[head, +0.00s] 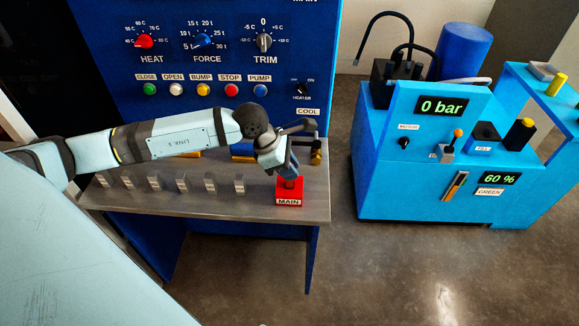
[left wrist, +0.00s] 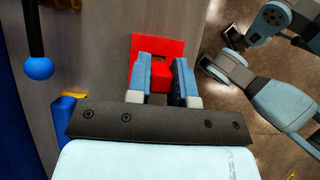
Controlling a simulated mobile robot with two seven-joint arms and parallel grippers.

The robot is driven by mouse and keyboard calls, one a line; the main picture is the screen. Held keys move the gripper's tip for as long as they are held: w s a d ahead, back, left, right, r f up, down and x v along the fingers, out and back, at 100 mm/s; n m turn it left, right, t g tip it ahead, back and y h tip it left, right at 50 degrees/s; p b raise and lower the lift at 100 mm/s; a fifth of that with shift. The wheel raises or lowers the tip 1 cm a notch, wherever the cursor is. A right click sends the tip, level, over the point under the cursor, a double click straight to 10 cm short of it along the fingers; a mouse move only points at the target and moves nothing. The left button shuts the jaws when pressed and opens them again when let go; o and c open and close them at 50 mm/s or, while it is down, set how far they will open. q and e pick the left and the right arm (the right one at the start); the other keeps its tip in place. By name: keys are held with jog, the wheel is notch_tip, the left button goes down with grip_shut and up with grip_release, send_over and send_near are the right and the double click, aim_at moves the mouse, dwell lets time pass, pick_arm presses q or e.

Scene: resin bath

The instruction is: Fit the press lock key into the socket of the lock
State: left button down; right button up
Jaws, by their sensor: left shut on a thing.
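My left gripper (head: 287,168) reaches down over a red block marked MAIN (head: 289,192) near the front right corner of a grey shelf. In the left wrist view the two blue fingers of this gripper (left wrist: 162,80) are closed on a red piece (left wrist: 157,77). The red face of the block (left wrist: 158,46) shows just beyond the fingertips. I cannot tell whether the held piece is joined to the block. I cannot make out a separate key or lock socket for sure.
The grey shelf (head: 205,210) carries a row of small metal blocks. Behind it stands a blue control panel (head: 220,15). A black lever with a blue ball (left wrist: 38,68) stands left in the wrist view. A light blue console (head: 400,190) is to the right, past open floor.

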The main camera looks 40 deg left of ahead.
pick_arm(q)
jog(key=shift+f+b, duration=0.75)
jog(key=shift+f, duration=0.15)
pick_arm(e)
jog(key=shift+w+f, duration=0.1)
jog(key=shift+f, duration=0.35)
pick_arm(q)
jog(key=c, duration=0.9)
grip_release()
jog(key=shift+a+r, duration=0.1)
jog(key=shift+r, duration=0.15)
jog(key=v, duration=1.3)
jog(key=shift+s+r, duration=0.15)
jog(key=shift+s, duration=0.05)
pick_arm(e)
jog(key=shift+a+r, duration=0.2)
jog(key=shift+r, duration=0.25)
pick_arm(q)
jog(key=shift+a, duration=0.1)
pick_arm(e)
jog(key=shift+w, duration=0.1)
pick_arm(q)
notch_tip(320, 180, up, 12)
jog(key=p, duration=0.5)
jog(key=shift+p, duration=0.4)
pick_arm(e)
notch_tip(320, 180, up, 6)
jog(key=shift+f, duration=0.1)
